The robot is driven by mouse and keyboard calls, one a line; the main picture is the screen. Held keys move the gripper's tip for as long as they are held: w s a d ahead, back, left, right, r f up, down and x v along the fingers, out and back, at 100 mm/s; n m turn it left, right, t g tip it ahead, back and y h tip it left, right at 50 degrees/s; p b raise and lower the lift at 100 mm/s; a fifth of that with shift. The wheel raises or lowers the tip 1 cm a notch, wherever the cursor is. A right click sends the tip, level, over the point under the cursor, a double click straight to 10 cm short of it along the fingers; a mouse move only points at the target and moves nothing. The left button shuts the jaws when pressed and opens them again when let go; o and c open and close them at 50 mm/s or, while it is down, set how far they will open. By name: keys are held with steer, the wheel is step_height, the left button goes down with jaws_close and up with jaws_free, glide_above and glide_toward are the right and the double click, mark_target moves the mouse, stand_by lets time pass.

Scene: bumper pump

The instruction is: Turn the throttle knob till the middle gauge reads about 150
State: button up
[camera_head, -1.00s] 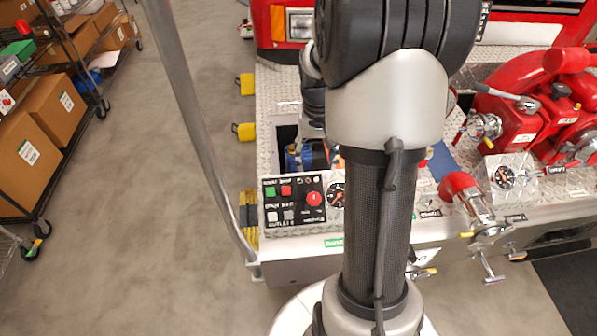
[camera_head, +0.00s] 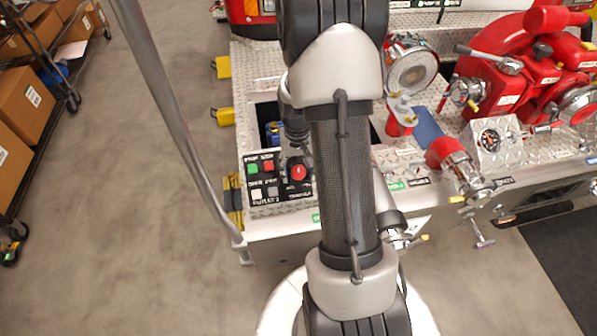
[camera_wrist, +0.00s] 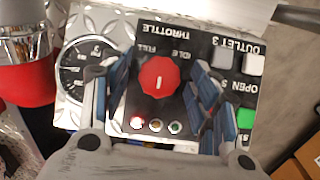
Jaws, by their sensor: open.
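The throttle knob (camera_wrist: 158,82) is red and round with a pale pointer line, below the word THROTTLE on the black control panel (camera_wrist: 195,52). In the head view the knob (camera_head: 298,172) shows at the panel's right side. My gripper (camera_wrist: 158,95) is open, with one blue-padded finger on each side of the knob. No clear contact shows, and its height above the panel is hard to tell. A round gauge (camera_wrist: 80,72) sits beside the panel, partly covered by a finger; its reading is too small to make out. My arm hides that gauge in the head view.
Green, red and grey buttons sit left of the knob in the head view. A grey pole (camera_head: 170,110) rises left of the panel. Open floor lies further left.

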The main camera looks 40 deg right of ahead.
steer(key=shift+f, duration=0.15)
steer(key=shift+c, duration=0.2)
steer(key=c, duration=1)
steer(key=shift+c, duration=0.2)
steer(key=shift+d+m+t+y, duration=0.1)
steer(key=shift+m+t+y, duration=0.25)
steer(key=shift+m, duration=0.55)
steer(key=shift+s+m+t+y+b, duration=0.1)
steer(key=shift+m+t+y+b, duration=0.6)
steer(key=shift+m, duration=0.8)
